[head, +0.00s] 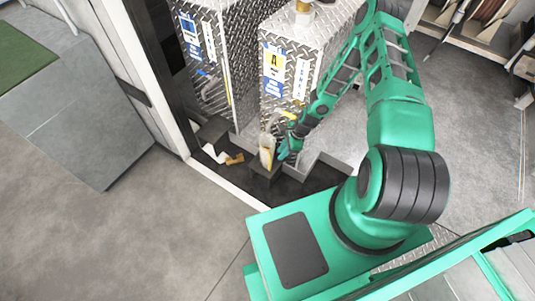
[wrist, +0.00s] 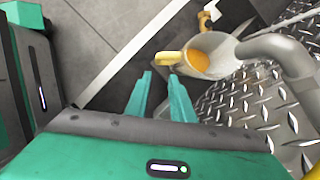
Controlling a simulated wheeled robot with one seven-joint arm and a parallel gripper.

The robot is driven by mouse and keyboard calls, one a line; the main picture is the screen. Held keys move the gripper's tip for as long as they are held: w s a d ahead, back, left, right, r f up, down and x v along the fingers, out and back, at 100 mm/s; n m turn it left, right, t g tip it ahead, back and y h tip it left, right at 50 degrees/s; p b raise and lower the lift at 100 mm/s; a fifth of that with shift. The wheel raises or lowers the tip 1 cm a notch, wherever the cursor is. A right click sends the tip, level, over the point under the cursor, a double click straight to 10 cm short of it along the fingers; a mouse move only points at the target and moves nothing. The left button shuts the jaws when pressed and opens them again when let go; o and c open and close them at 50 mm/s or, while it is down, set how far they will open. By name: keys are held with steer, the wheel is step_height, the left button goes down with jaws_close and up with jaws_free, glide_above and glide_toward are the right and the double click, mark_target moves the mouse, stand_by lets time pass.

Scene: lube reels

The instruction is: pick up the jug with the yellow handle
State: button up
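The jug (wrist: 212,68) is pale and open-topped, with amber colouring inside. Its yellow handle (wrist: 168,58) points left in the wrist view, just beyond my fingertips. In the head view, the jug (head: 266,152) is on a dark block in front of the diamond-plate tank marked A. My gripper (wrist: 160,77) is open, with a gap between its two green fingers and nothing between them. In the head view, my gripper (head: 287,148) is close to the right of the jug and the handle is hard to make out.
A grey curved spout (wrist: 285,52) hangs over the jug's right side. Diamond-plate tanks (head: 288,75) stand behind. A small orange-brown item (head: 235,159) lies left of the jug. A pale sill (head: 222,184) edges the dark floor tray; the front-left floor is clear.

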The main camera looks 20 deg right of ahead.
mark_target(270, 165)
steer(key=shift+m, duration=0.4)
steer(key=shift+a+x, duration=0.25)
steer(key=shift+x, duration=3)
steer(key=shift+a+x, duration=0.2)
steer(key=shift+x, duration=3.1)
steer(key=shift+r, duration=0.15)
steer(key=shift+c, duration=0.6)
jaws_close()
